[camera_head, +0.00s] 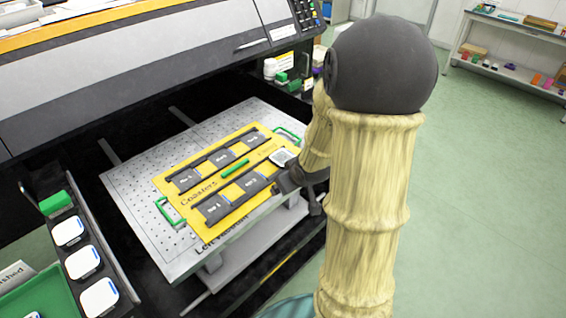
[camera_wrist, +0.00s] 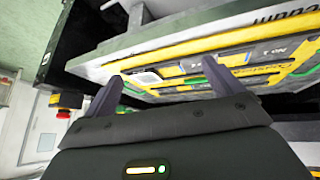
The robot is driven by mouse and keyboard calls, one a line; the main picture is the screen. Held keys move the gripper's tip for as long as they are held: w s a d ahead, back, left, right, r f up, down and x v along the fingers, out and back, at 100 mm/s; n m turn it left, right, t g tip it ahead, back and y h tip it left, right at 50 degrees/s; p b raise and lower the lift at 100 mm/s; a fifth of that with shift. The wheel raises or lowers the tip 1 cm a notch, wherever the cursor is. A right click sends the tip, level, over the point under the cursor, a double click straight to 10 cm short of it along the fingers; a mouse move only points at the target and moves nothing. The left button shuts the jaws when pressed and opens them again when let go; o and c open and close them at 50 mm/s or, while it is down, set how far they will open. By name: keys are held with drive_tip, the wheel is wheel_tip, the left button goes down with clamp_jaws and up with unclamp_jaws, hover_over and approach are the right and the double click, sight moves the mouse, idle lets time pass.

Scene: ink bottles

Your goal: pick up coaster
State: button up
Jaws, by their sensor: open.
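A white, square coaster (camera_head: 283,157) with a grey print lies in the right-hand slot of the yellow board marked "Coasters" (camera_head: 185,223). My gripper (camera_head: 282,181) is open beside the board's right end, close to the coaster and partly hidden by my arm. In the wrist view, my two dark fingers (camera_wrist: 160,84) stand wide apart with nothing between them. The coaster (camera_wrist: 144,78) shows beyond them, nearer the left finger. I cannot tell whether a finger touches the board.
The board lies on a perforated metal plate (camera_head: 140,197) inside the large printer (camera_head: 150,70). Several white coasters stand in a black rack (camera_head: 118,275) at left, beside a green tray (camera_head: 22,300). Green handles flank the board. A red button (camera_wrist: 68,100) shows in the wrist view.

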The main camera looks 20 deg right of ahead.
drive_tip(key=d+f+n+t+y+b, duration=0.2)
drive_tip(key=d+f+t+y+b, duration=0.2)
drive_tip(key=d, duration=0.7)
drive_tip(key=t+y, duration=0.2)
drive_tip(key=t, duration=0.2)
drive_tip(key=shift+d, duration=0.4)
drive_tip(key=shift+f, duration=0.15)
approach(285, 158)
drive_tip(key=x, duration=0.4)
drive_tip(key=shift+w, duration=0.1)
drive_tip(key=p+x, duration=0.1)
drive_tip(key=x, duration=0.4)
drive_tip(key=shift+a, duration=0.1)
